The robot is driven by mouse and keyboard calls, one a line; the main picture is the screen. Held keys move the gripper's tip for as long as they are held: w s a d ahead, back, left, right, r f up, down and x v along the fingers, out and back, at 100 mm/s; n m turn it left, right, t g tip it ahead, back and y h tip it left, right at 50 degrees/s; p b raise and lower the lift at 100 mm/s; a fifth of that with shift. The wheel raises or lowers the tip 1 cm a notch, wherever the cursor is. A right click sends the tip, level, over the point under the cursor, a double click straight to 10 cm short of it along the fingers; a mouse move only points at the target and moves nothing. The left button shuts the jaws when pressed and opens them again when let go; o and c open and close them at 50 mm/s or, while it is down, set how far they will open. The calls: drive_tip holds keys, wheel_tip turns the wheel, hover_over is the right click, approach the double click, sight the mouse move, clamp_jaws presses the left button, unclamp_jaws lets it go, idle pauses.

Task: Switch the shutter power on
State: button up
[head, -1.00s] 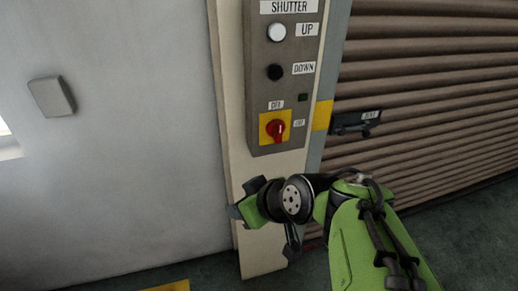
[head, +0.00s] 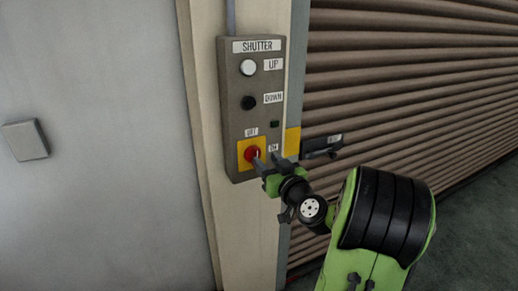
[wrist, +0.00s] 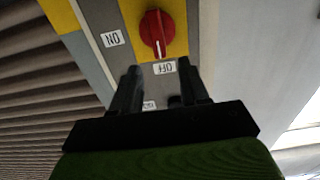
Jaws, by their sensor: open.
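The shutter control box (head: 235,110) hangs on the pillar in the head view. Its red rotary knob (head: 251,153) sits on a yellow plate (head: 243,166) at the bottom, with OFF above it and ON to its right. In the wrist view, which is upside down, the red knob (wrist: 157,30) has its white mark toward the OFF label (wrist: 163,68). My gripper (head: 265,162) is at the knob's lower right in the head view. Its two fingers are apart and empty in the wrist view (wrist: 160,78), with the knob beyond their tips. I see no contact.
A white UP button (head: 248,67), a black DOWN button (head: 249,103) and a small dark green lamp (head: 275,124) are above the knob. A ribbed shutter (head: 400,75) with a dark handle (head: 320,146) is at right. A grey wall plate (head: 25,140) is at left.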

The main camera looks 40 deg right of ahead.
sight(258, 152)
drive_tip(key=p+x, duration=0.1)
drive_tip(key=x, duration=0.4)
drive_tip(key=shift+w, duration=0.15)
drive_tip(key=shift+c, duration=0.3)
clamp_jaws()
